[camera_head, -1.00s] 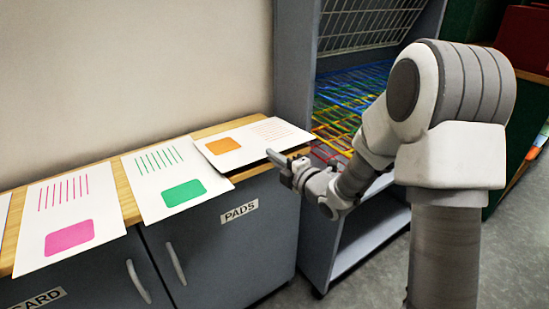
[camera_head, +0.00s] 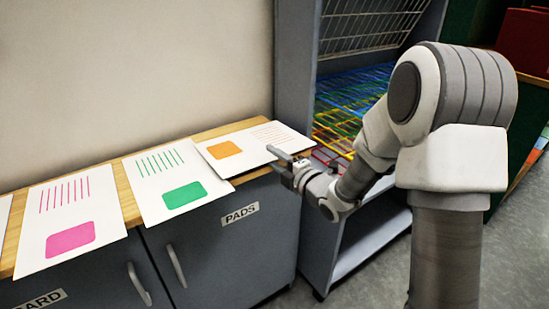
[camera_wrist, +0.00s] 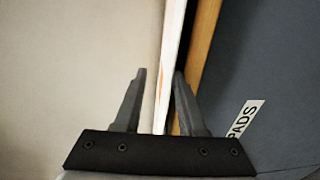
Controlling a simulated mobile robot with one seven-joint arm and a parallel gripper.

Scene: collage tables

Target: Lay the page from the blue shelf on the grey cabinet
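The page with the orange block (camera_head: 224,149) lies at the right end of the wooden top of the grey cabinet (camera_head: 230,262), by the PADS label. Its right corner is at my gripper (camera_head: 279,160). In the wrist view the page (camera_wrist: 172,60) shows nearly edge-on between the fingers of my gripper (camera_wrist: 160,75). The fingers are apart, with a clear gap on the left side of the page. A thin dark gap shows between the page and the wooden edge. A blue-grey shelf unit (camera_head: 293,70) stands just right of the cabinet.
A page with a green block (camera_head: 152,205) and one with a pink block (camera_head: 100,200) lie farther left on the cabinet top. The shelf unit holds a coloured lattice (camera_head: 345,95) and has a lower board (camera_head: 370,245). A wall stands behind the cabinet.

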